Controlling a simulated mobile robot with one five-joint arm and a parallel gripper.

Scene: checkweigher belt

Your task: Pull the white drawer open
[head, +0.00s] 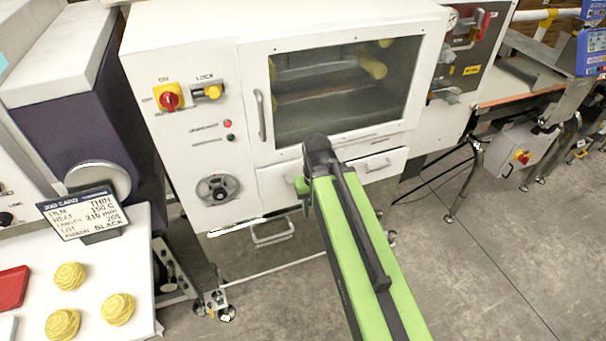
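I cannot tell which one the task names. Only a small green and dark part of my gripper (304,196) shows, before the left drawer. The fingertips are hidden, and so is whether they touch anything.
A lower handle (273,236) hangs beneath the white machine (190,60). A white table (95,280) with yellow coils (69,276) and a label card (84,214) stands at left. A conveyor (520,85) stands at right. Grey floor (480,270) is clear at lower right.

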